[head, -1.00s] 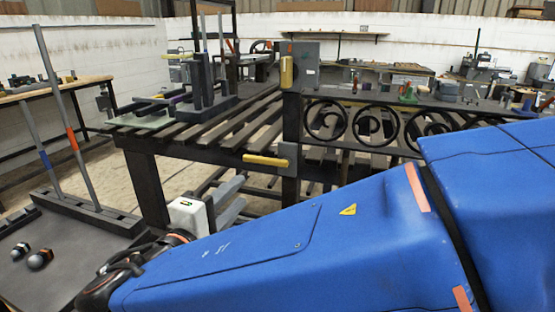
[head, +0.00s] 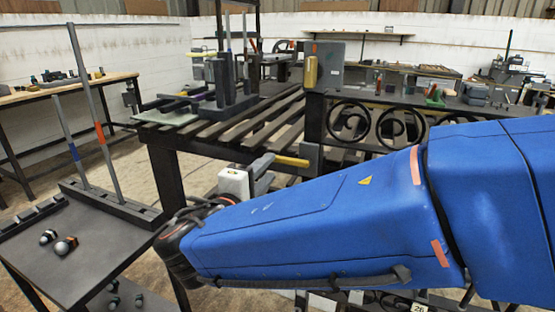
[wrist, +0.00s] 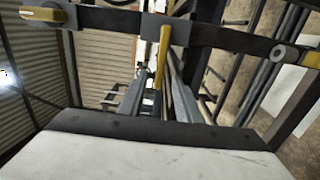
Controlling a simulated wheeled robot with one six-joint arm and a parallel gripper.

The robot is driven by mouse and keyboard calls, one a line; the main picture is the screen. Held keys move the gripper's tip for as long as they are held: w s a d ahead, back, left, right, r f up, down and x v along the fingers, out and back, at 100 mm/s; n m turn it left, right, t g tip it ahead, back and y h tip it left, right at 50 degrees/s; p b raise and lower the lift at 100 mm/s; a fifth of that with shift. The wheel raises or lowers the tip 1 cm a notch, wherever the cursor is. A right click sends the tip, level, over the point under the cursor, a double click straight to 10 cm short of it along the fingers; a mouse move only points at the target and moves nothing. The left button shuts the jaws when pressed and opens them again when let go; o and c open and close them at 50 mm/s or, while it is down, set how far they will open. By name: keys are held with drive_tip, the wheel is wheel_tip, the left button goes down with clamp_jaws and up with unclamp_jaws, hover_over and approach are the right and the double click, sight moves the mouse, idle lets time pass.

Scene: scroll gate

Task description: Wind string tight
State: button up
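No string can be made out. The dark scroll gate (head: 395,125) stands at centre right, with a row of curled rings. A yellow lever (head: 293,161) sticks out level to the left from a grey block (head: 311,158) on its post. A second yellow handle (head: 310,70) stands upright on a grey box (head: 330,62) above. My gripper (head: 268,170) is at the lever's left end, its grey fingers apart. In the wrist view the lever (wrist: 161,58) lies between the fingers, which look open around it; contact cannot be told.
A slatted bench (head: 235,130) carries a dark upright frame (head: 228,90) behind the gripper. A low dark table (head: 75,250) at left holds two tall rods and small knobs. A wooden workbench (head: 60,90) stands at far left. Open floor shows between them.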

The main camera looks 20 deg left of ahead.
sight(276, 160)
drive_tip(key=w, duration=0.6)
drive_tip(key=shift+w+d, duration=0.25)
drive_tip(key=shift+w, duration=0.1)
clamp_jaws()
